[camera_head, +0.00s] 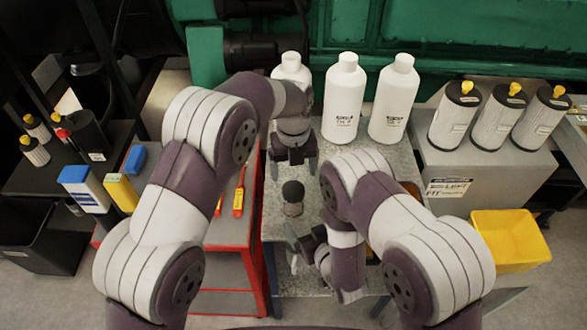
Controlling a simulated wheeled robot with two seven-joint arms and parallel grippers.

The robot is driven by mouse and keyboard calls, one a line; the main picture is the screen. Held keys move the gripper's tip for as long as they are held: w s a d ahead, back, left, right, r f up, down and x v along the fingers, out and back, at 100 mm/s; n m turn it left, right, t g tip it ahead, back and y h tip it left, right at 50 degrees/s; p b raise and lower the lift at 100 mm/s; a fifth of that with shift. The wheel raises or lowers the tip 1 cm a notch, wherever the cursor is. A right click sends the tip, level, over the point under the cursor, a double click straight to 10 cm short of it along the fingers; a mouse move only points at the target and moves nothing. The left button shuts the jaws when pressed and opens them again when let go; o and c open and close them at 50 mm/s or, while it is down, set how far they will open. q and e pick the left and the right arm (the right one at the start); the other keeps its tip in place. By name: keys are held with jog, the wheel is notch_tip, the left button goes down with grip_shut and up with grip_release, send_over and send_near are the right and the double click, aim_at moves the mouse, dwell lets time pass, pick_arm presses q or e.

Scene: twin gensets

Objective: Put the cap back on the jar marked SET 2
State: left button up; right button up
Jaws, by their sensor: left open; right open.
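No separate loose cap can be made out; my arms hide parts of the bench.
White capped bottles (344,100) stand at the back of the bench, one partly behind my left arm. Filter canisters (491,118) stand on a grey box at right, above a yellow bin (510,240). A red cart (228,262) holding screwdrivers adjoins the left side.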

pick_arm(q)
jog(key=shift+f, duration=0.15)
pick_arm(e)
jog(key=shift+v, duration=1.4)
